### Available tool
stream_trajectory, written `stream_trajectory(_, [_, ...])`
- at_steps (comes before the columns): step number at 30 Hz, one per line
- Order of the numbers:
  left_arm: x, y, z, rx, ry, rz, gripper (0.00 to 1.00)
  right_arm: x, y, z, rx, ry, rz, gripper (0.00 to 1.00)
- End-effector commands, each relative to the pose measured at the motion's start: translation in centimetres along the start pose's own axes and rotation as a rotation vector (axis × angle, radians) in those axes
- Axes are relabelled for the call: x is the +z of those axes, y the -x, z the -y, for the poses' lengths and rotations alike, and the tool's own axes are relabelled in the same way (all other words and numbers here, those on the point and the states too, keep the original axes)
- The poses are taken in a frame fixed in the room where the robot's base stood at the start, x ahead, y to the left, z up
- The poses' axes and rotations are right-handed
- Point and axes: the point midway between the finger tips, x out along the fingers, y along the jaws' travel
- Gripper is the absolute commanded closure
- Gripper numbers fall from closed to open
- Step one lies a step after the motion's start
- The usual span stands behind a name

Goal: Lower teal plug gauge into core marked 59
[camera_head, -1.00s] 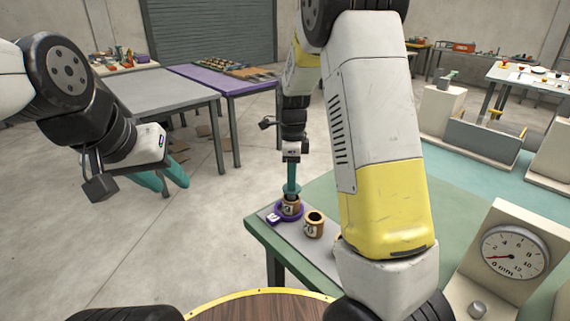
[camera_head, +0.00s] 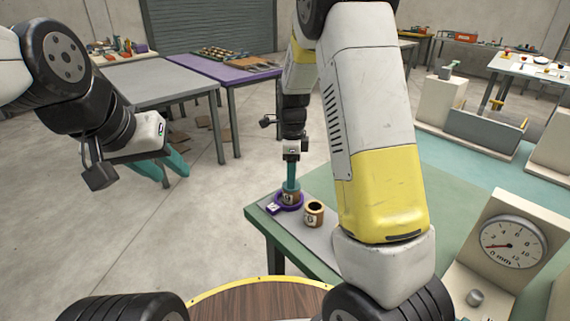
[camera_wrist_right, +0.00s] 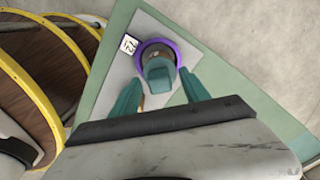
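The teal plug gauge (camera_wrist_right: 159,74) stands in or over a brown core (camera_head: 290,199) inside a purple ring (camera_head: 277,207) on the green table. In the right wrist view the gauge's top lies between my right fingertips (camera_wrist_right: 161,78), which are apart with a small gap on each side. In the head view my right gripper (camera_head: 291,172) points straight down over that core. Fingers and gauge merge there into one teal column, and the gauge's depth is hidden. The core's number is too small to read surely. My left gripper (camera_head: 174,165) hangs away at the left; its teal fingers look apart.
A second brown core (camera_head: 314,213) stands just right of the ringed one on the grey mat (camera_head: 322,234). A dial gauge (camera_head: 512,243) is at the right. A round wooden top (camera_head: 260,299) with a yellow rim lies in front.

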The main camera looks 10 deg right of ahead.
Motion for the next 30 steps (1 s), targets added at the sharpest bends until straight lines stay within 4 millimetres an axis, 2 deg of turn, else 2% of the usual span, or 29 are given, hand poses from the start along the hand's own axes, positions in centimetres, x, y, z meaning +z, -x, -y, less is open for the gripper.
stream_trajectory(8, [0.0,0.0,0.0,0.0,0.0,0.0,0.64,0.0,0.1,0.0,0.0,0.0,0.0,0.46])
stream_trajectory(11, [0.0,0.0,0.0,0.0,0.0,0.0,0.64,0.0,0.8,0.1,-0.003,0.0,0.001,0.46])
stream_trajectory(21, [0.0,0.0,0.0,0.0,0.0,0.0,0.64,0.1,6.2,0.1,-0.003,0.0,0.002,0.46])
stream_trajectory(25, [0.0,0.0,0.0,0.0,0.0,0.0,0.64,0.0,7.5,0.0,-0.003,0.004,0.003,0.46])
stream_trajectory(30, [0.0,0.0,0.0,0.0,0.0,0.0,0.64,-0.8,9.9,-1.4,-0.026,0.12,0.05,0.46])
